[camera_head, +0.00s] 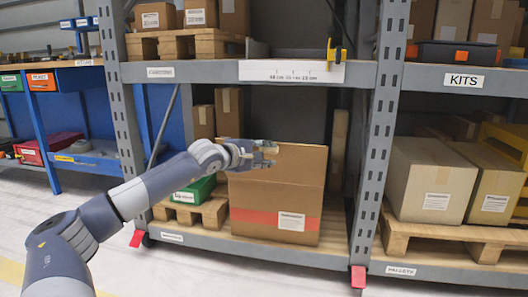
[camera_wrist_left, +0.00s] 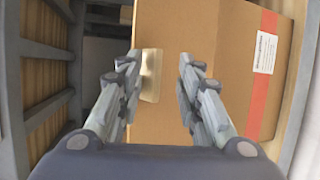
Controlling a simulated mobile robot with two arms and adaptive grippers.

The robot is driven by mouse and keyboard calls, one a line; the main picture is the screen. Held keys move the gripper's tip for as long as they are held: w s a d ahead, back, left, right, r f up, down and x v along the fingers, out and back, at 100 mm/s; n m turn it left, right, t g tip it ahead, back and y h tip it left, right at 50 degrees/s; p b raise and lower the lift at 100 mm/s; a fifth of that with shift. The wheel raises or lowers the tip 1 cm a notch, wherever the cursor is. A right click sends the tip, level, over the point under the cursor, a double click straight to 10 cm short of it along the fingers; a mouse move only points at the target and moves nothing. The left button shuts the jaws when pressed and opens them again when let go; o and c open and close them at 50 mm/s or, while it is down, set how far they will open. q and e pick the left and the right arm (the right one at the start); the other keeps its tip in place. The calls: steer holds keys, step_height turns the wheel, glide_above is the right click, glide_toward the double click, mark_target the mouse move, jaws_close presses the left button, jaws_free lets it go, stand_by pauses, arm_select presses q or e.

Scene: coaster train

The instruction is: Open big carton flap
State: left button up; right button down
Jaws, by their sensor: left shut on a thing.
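The big carton (camera_head: 275,223), brown with a red stripe and a white label, stands on the bottom shelf in the head view. Its brown side with the stripe also fills much of the left wrist view (camera_wrist_left: 215,30). My left gripper (camera_head: 268,153) is at the carton's upper edge, near the top panel (camera_head: 303,162). In the left wrist view my left gripper (camera_wrist_left: 160,75) has its fingers on either side of a pale tan tab (camera_wrist_left: 151,75) on the carton, shut on the flap there. The tab's far side is hidden. My right gripper is not in view.
A grey shelf post (camera_head: 381,140) stands right of the carton, and a shelf board (camera_head: 200,72) runs above it. A green bin (camera_head: 195,190) on a pallet sits left of it. Closed boxes (camera_head: 432,180) stand in the right bay.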

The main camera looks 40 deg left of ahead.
arm_select(q)
steer(key=shift+s+a+f, duration=0.1)
steer(key=shift+s+f, duration=0.05)
steer(key=shift+f, duration=0.95)
steer(key=f+v, duration=0.1)
steer(key=v, duration=1.4)
